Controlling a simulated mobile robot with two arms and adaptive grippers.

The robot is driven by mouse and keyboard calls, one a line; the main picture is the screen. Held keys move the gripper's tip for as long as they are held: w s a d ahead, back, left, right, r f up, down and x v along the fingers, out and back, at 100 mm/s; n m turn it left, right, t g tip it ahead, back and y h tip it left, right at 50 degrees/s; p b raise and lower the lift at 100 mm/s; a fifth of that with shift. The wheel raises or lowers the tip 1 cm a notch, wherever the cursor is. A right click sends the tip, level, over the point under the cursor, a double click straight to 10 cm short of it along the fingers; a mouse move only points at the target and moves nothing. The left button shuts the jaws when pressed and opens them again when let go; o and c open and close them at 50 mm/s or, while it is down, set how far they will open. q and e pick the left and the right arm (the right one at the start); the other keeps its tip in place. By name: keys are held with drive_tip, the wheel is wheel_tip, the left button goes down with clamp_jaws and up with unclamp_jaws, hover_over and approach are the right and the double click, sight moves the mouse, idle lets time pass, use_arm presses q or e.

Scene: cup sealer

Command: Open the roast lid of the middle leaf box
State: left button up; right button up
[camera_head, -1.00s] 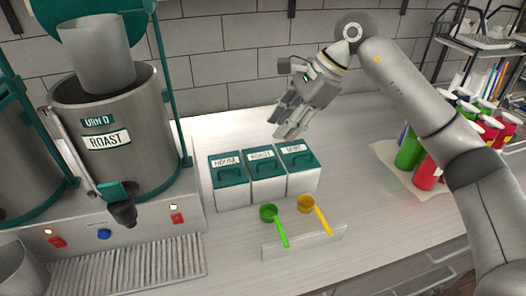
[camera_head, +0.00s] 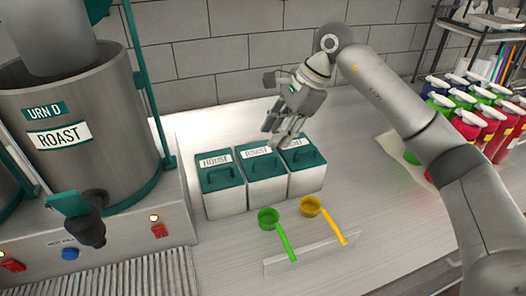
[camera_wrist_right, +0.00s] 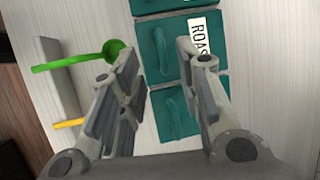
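The middle leaf box (camera_head: 262,190) is white with a green lid (camera_head: 250,172), a raised handle and a ROAST label. It stands between the HOUSE box (camera_head: 222,200) and a third box (camera_head: 306,180), whose label is partly hidden. All lids look shut. My right gripper (camera_head: 278,138) hangs just above the back of the middle and third boxes, fingers pointing down, empty. In the right wrist view its open fingers (camera_wrist_right: 160,58) lie on either side of the middle lid's handle as seen from above; contact cannot be told. My left gripper is not in view.
A green scoop (camera_head: 268,217) and a yellow scoop (camera_head: 311,206) rest at a low holder (camera_head: 300,254) in front of the boxes. The ROAST urn (camera_head: 85,140) stands at the left. Several capped bottles (camera_head: 468,125) stand at the right. The counter between boxes and bottles is clear.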

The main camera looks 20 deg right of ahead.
sight(260, 159)
drive_tip(key=p+x, duration=0.2)
drive_tip(key=x, duration=0.5)
drive_tip(key=shift+a+f, duration=0.2)
drive_tip(key=shift+f, duration=0.2)
drive_tip(key=shift+c, duration=0.4)
drive_tip(key=shift+w, duration=0.1)
clamp_jaws()
